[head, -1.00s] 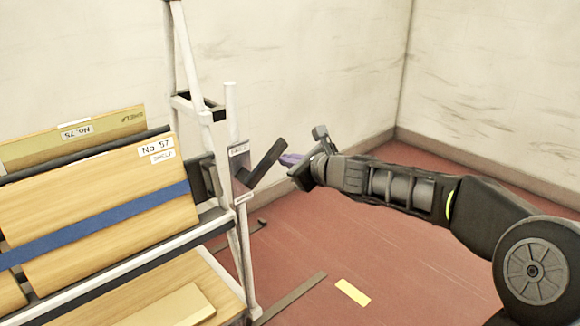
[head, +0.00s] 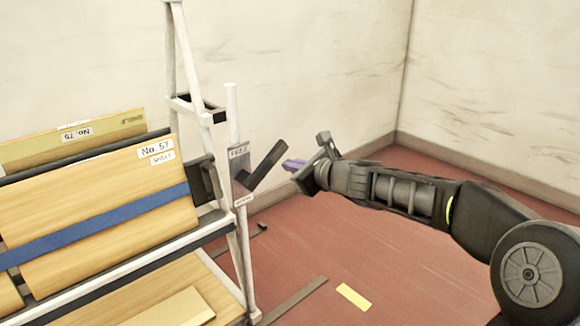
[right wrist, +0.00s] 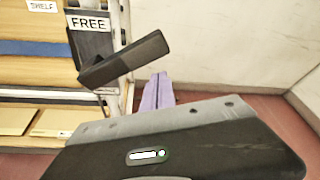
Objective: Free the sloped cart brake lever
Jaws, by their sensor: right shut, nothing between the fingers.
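The brake lever (head: 265,165) is a dark bar on the cart's right upright, tilted up and to the right from its bracket. A plate above its lower end reads FREE in the right wrist view (right wrist: 89,24); the lever (right wrist: 125,60) slants across in front of the plate there. My right gripper (head: 287,164) has purple fingers, shut and empty, just right of the lever in the head view. My left gripper is not in view.
The sloped cart (head: 228,195) has white posts and holds wooden boards (head: 100,205) behind a blue strap (head: 110,222). A dark floor strip (head: 292,300) and a yellow mark (head: 352,295) lie on the red floor. Pale walls stand behind; floor right of the cart is open.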

